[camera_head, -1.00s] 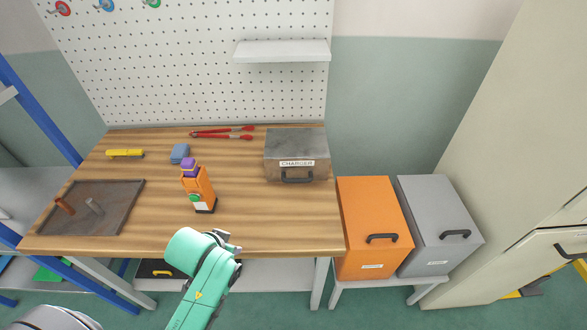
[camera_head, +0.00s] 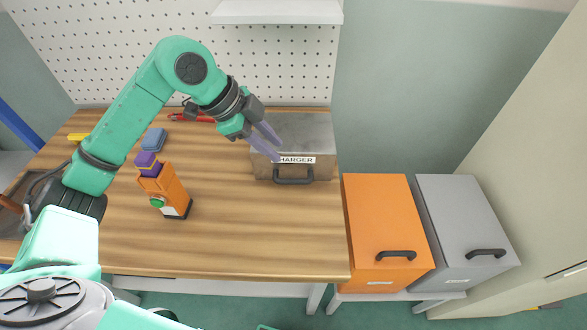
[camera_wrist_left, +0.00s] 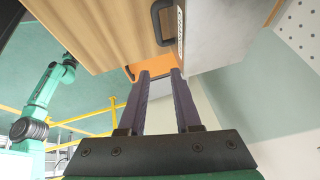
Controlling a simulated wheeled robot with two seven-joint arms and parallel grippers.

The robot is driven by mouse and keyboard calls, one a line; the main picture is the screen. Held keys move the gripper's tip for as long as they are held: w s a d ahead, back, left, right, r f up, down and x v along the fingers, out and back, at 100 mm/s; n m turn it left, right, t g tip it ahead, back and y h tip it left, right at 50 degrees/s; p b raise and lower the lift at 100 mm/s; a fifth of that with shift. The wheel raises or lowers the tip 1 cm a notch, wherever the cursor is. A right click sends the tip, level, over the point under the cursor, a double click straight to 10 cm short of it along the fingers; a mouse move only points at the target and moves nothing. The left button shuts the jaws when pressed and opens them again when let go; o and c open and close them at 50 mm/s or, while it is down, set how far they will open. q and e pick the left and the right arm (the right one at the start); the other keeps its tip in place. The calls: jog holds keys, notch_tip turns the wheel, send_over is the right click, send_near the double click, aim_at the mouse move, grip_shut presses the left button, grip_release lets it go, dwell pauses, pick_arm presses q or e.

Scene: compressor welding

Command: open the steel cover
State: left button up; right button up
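The steel cover (camera_head: 312,133) is a grey metal box shape labelled CHARGER at the back right of the wooden table, and it looks closed. Its black handle (camera_head: 293,180) is on the front face. My left gripper (camera_head: 278,146) reaches in from the left, in front of the cover's left part in the picture, with its fingers apart and empty. I cannot tell whether it touches the cover. In the left wrist view, the fingers (camera_wrist_left: 160,78) are spread, with the cover (camera_wrist_left: 222,30) and its handle (camera_wrist_left: 158,22) beyond them. My right gripper is not visible.
An orange tool (camera_head: 168,190) with a purple top stands left on the table (camera_head: 250,235). A blue block (camera_head: 154,139) and red-handled pliers (camera_head: 178,117) lie behind it. Orange (camera_head: 385,225) and grey (camera_head: 465,220) boxes stand right of the table. A shelf (camera_head: 280,12) hangs above.

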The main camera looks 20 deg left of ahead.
pick_arm(q)
jog(key=a+n+y, duration=0.1)
jog(key=a, duration=0.1)
jog(key=p, duration=0.1)
send_near(292, 180)
jog(key=p+x, duration=0.1)
jog(key=x, duration=0.7)
grip_shut()
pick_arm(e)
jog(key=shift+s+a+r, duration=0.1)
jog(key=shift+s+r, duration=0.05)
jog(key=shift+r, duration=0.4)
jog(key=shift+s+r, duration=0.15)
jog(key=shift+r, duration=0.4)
